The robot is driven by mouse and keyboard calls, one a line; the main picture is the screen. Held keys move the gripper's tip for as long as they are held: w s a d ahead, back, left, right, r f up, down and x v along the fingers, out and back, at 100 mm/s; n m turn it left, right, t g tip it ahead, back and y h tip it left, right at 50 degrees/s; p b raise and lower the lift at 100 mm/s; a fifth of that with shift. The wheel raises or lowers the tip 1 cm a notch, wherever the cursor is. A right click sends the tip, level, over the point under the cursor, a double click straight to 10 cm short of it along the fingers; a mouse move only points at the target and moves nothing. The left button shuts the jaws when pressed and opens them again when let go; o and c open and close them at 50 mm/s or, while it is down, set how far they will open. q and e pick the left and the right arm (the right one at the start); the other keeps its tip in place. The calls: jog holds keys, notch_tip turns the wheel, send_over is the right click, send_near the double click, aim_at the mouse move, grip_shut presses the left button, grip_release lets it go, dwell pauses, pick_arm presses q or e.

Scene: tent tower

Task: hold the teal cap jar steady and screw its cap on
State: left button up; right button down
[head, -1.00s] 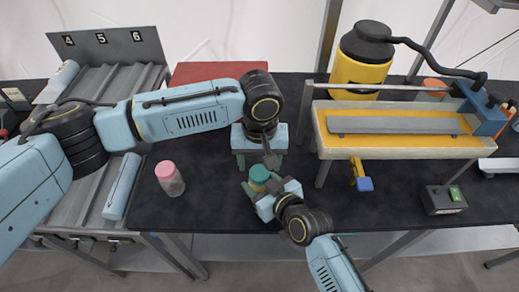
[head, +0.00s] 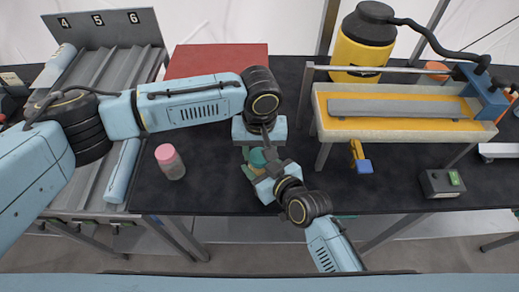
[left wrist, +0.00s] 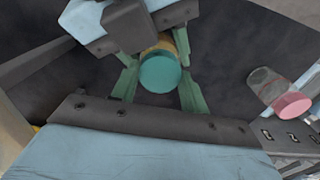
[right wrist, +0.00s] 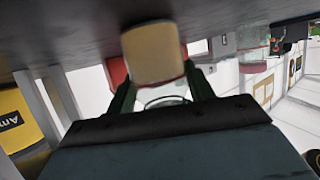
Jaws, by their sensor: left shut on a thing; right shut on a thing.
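The teal cap (head: 257,158) sits over the jar between my two grippers. In the left wrist view the cap (left wrist: 160,73) lies between the green fingers of my left gripper (left wrist: 158,88), which is shut on it. The jar's tan body (right wrist: 153,53) shows in the right wrist view between the fingers of my right gripper (right wrist: 160,85), which is shut on it. In the head view my left gripper (head: 268,154) comes down from above and my right gripper (head: 263,171) comes from the front. How far the cap is threaded cannot be told.
A pink-capped jar (head: 170,162) stands to the left on the dark table (head: 210,200). A yellow-topped bench (head: 400,124) and a yellow canister (head: 360,50) are at the right. The table's front left is clear.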

pick_arm(q)
jog(key=shift+m, duration=1.6)
jog(key=o, duration=1.1)
jog(key=shift+r, duration=2.3)
jog(key=shift+c, duration=0.5)
